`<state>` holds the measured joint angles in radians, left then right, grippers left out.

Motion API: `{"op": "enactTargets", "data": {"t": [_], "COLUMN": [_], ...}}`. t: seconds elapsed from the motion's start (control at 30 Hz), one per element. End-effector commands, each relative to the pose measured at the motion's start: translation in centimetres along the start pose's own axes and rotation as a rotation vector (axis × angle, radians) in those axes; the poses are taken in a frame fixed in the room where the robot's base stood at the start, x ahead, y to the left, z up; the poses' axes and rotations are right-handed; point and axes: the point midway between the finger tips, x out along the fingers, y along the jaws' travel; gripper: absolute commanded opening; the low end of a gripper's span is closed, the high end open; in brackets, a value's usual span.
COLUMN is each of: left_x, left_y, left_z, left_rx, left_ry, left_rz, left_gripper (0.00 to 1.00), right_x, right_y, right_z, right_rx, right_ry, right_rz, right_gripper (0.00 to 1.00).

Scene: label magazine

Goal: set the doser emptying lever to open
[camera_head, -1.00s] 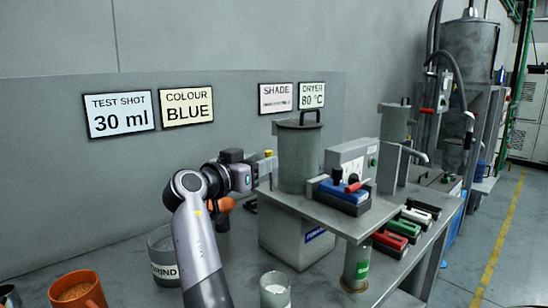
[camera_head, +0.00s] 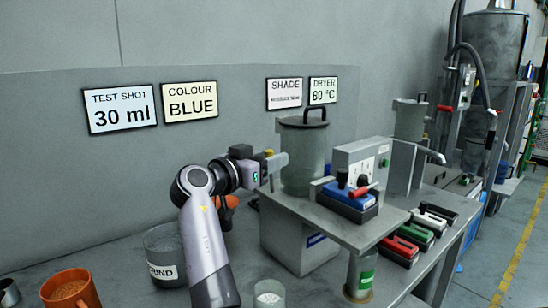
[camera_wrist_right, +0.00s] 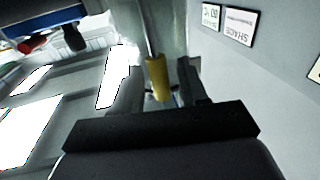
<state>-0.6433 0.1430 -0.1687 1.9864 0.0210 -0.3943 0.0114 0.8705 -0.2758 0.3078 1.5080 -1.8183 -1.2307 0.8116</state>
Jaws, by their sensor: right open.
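The doser is a grey cylindrical hopper (camera_head: 304,160) with a dark-handled lid, on a raised grey shelf. A lever with a yellow grip (camera_wrist_right: 157,78) shows in the right wrist view; I take it for the emptying lever. Its yellow end (camera_head: 268,153) shows small beside the hopper in the head view. My right gripper (camera_head: 276,166) is at the hopper's left side. In the wrist view its open fingers (camera_wrist_right: 160,70) stand on either side of the yellow grip; contact cannot be told. My left gripper is not in view.
A blue block with red and black knobs (camera_head: 347,194) sits on the shelf (camera_head: 345,229) right of the hopper. Below are a grey jar (camera_head: 165,260), an orange mug (camera_head: 72,290) and a white-filled cup (camera_head: 269,294).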

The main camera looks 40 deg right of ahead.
Motion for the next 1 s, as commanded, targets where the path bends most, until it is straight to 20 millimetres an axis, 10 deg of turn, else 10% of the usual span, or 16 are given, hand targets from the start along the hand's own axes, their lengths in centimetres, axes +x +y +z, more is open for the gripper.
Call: {"op": "enactTargets", "data": {"t": [0.47,0.6,1.0], "left_x": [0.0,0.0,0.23], "left_y": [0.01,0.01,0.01], "left_z": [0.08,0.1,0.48], "left_rx": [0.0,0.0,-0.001], "left_ry": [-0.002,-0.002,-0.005], "left_rz": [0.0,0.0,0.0], "left_gripper": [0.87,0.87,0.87], "right_x": [-0.17,-0.17,0.34], "right_y": [-0.05,-0.05,0.0], "right_z": [0.01,0.01,0.1], "right_rx": [0.0,0.0,0.014], "right_ry": [0.0,0.0,0.002], "right_rz": [0.0,0.0,0.0], "right_gripper": [0.43,0.0,0.0]}}
